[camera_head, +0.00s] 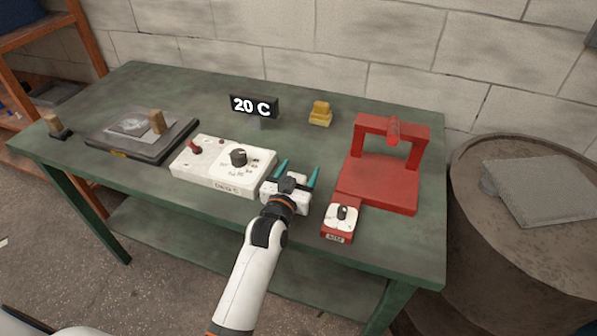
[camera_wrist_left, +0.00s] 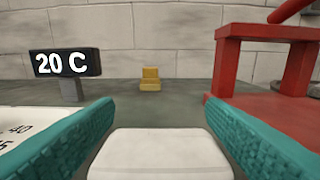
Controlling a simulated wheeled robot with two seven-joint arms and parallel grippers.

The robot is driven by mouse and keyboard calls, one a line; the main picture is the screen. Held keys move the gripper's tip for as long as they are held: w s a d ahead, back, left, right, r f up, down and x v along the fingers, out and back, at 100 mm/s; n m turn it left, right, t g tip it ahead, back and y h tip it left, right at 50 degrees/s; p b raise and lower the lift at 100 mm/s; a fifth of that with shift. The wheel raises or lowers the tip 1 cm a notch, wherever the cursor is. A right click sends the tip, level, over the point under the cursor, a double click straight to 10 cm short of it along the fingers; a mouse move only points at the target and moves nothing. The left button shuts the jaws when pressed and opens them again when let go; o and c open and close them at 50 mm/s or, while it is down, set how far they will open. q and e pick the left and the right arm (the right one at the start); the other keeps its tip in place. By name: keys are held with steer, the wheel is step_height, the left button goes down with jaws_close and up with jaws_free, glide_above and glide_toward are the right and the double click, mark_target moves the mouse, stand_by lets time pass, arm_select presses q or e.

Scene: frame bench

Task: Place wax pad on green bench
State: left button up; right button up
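A small stepped yellow block (camera_head: 320,113), which looks like the wax pad, sits on the green bench (camera_head: 335,92) near its back edge. It also shows straight ahead in the left wrist view (camera_wrist_left: 150,80). My left gripper (camera_head: 298,173) is over the front part of the bench, between the white control box and the red press. Its teal fingers are spread with nothing between them. The yellow block is beyond the fingertips, apart from them. My right gripper does not show in either view.
A white control box (camera_head: 215,178) and a black "20 C" display (camera_head: 254,106) stand left of the gripper. A red press (camera_head: 378,185) stands right. A dark plate with wooden handle (camera_head: 140,145) lies far left. A barrel (camera_head: 500,250) carries a grey slab (camera_head: 540,190).

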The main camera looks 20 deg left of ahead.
arm_select(q)
steer(key=shift+s+r, duration=0.1)
steer(key=shift+r, duration=0.05)
steer(key=s, duration=0.6)
steer(key=s+b, duration=0.1)
steer(key=s, duration=0.4)
steer(key=shift+s+a+r, duration=0.2)
steer(key=shift+s, duration=0.2)
